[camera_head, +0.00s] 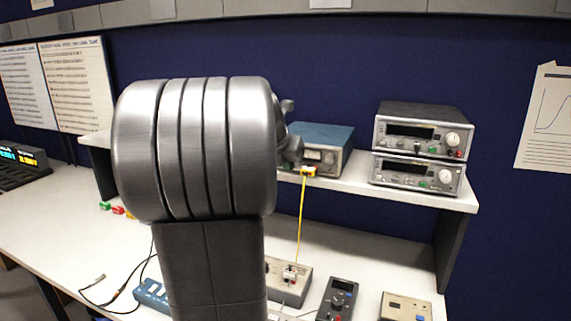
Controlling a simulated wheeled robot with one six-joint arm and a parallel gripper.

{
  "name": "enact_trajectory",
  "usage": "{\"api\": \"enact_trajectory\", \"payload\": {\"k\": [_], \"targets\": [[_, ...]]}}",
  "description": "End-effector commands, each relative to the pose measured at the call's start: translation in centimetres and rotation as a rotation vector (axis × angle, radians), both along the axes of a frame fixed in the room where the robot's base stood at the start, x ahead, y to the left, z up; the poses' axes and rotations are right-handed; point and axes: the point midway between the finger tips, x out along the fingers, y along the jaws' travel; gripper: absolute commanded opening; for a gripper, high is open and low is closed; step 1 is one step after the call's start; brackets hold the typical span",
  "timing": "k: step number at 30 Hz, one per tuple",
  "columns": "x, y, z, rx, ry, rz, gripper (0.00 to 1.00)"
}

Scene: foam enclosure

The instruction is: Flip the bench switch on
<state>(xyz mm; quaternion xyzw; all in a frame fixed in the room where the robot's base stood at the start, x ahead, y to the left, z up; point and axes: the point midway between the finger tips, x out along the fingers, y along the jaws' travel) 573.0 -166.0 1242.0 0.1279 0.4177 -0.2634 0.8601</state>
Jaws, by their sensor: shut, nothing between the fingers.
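No part that I can surely call the bench switch shows. A small beige box (290,283) with a red part on top sits on the bench, partly hidden behind my arm. A blue block (152,293) lies at the bench's front, left of my arm; its details are too small to read. My own arm fills the middle of the view and hides part of the bench and shelf. A little grey metal shows past its right edge, but no fingers can be made out, so my gripper is hidden.
A white shelf (415,193) above the bench holds two stacked instruments (420,140) and a blue-topped one (325,148). A dark meter (338,298) and beige box (405,307) stand at the front.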

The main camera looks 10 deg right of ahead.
Motion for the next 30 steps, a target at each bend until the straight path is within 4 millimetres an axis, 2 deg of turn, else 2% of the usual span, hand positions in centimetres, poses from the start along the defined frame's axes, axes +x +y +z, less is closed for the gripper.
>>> {"api": "enact_trajectory", "payload": {"k": [5, 6, 14, 24, 30], "targets": [[0.3, -0.2, -0.8, -0.039, -0.056, -0.001, 0.0], [0.3, -0.3, -0.2, -0.037, -0.054, -0.001, 0.0], [0.4, -0.3, 0.1, -0.036, -0.053, -0.001, 0.0], [0.4, -0.3, 1.6, -0.037, -0.056, -0.001, 0.0], [0.3, -0.3, 1.5, -0.035, -0.052, -0.001, 0.0]]}}
